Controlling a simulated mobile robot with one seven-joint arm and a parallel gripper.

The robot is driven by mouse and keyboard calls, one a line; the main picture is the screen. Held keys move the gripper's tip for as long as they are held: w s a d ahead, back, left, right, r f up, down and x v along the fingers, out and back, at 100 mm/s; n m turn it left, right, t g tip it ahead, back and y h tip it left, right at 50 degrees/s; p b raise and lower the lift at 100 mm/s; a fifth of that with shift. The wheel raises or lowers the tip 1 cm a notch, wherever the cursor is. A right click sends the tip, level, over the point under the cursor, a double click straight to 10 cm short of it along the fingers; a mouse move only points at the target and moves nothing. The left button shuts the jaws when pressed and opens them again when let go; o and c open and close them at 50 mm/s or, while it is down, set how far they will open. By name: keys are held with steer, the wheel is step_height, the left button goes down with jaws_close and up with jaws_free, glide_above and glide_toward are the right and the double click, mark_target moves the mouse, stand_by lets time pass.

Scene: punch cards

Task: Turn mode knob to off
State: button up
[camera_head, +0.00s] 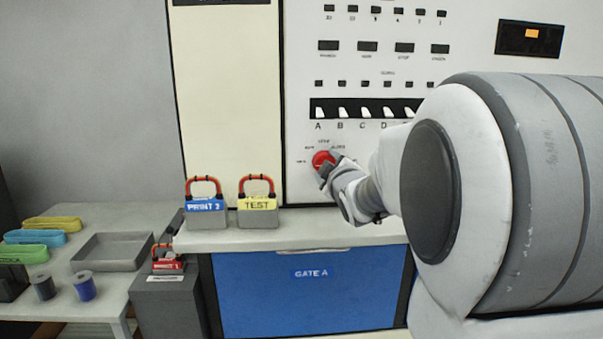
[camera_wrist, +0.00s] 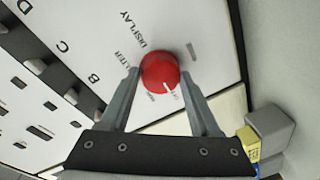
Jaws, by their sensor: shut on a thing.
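The red round mode knob (camera_head: 322,160) sits on the white control panel below the row of lettered switches. In the wrist view the knob (camera_wrist: 160,72) shows a small white pointer mark near its lower edge. Printed labels surround it; "DISPLAY" and "ALTER" are readable there, the others are too small or partly hidden. My gripper (camera_head: 328,172) reaches the knob from the right. In the wrist view my gripper (camera_wrist: 162,76) has one finger on each side of the knob and is shut on it.
White lettered switches (camera_head: 363,113) sit just above the knob. Padlock-like blocks labelled "PRINT 2" (camera_head: 207,205) and "TEST" (camera_head: 257,204) stand on the ledge to the left, above the blue "GATE A" panel (camera_head: 300,295). A grey tray (camera_head: 88,263) lies on the left table.

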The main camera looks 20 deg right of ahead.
stand_by(0.4)
steer(key=o, duration=1.4)
steer(key=shift+c, duration=0.2)
steer(key=shift+s, duration=0.1)
steer(key=p+v, duration=0.1)
steer(key=v, duration=1.6)
steer(key=shift+s+a+f, duration=0.1)
steer(key=s+a+f+m+g+y+p, duration=0.1)
steer(key=s+a+f+m+g+y, duration=0.1)
steer(key=s+a+f+m+g, duration=0.45)
steer(key=s+a+f+m+g+y, duration=0.1)
steer(key=s+a+f+m+g, duration=0.2)
steer(key=s+a+f+g, duration=0.5)
step_height(320, 180, up, 17)
steer(key=s+d+t+p, duration=0.1)
steer(key=t+p, duration=0.2)
steer(key=p, duration=1.1)
steer(key=shift+s, duration=0.2)
